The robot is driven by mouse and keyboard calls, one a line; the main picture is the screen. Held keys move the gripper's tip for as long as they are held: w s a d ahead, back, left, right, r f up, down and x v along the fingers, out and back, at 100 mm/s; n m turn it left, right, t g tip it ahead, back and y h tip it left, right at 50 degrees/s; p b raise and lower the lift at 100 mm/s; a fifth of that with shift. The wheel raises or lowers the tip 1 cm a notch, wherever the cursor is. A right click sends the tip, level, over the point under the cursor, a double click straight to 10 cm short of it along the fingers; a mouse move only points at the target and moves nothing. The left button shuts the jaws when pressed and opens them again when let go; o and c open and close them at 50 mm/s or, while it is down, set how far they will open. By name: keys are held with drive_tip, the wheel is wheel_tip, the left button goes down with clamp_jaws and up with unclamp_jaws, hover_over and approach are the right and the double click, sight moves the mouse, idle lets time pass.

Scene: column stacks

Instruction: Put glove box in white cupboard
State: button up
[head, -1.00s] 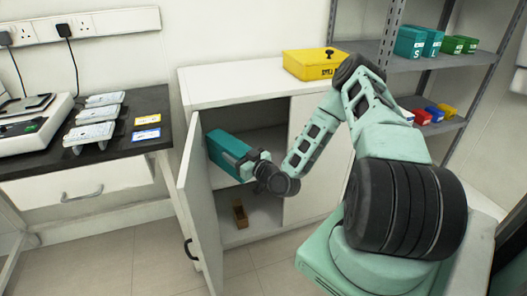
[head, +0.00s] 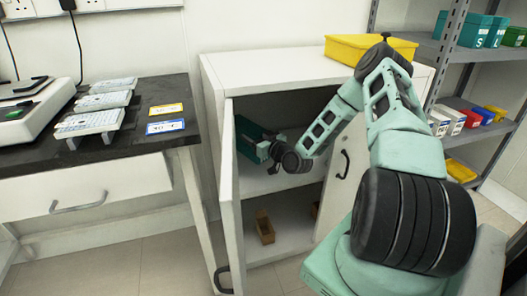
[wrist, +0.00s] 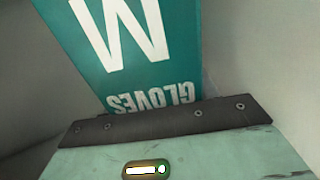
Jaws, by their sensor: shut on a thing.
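The glove box (head: 247,132) is teal and is inside the upper compartment of the white cupboard (head: 265,72), at its left side. My gripper (head: 264,150) reaches in through the open left door and is shut on the near end of the box. In the wrist view the glove box (wrist: 130,50) shows "GLOVES" and a large white letter upside down, beyond the dark edge of my gripper (wrist: 165,120). The fingertips are hidden. I cannot tell whether the box touches the shelf.
The open left door (head: 230,205) stands beside the arm. A small brown box (head: 265,227) is in the lower compartment. A yellow case (head: 365,48) sits on top of the cupboard. A dark bench (head: 130,140) is at left, shelving (head: 470,55) at right.

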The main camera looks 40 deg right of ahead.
drive_tip(key=shift+f+b, duration=0.6)
drive_tip(key=shift+f, duration=1.95)
drive_tip(key=shift+f+b, duration=0.4)
drive_tip(key=shift+f, duration=0.1)
drive_tip(key=shift+f, duration=0.1)
drive_tip(key=o, duration=1.3)
drive_tip(key=shift+s+f, duration=0.1)
drive_tip(key=shift+f, duration=0.05)
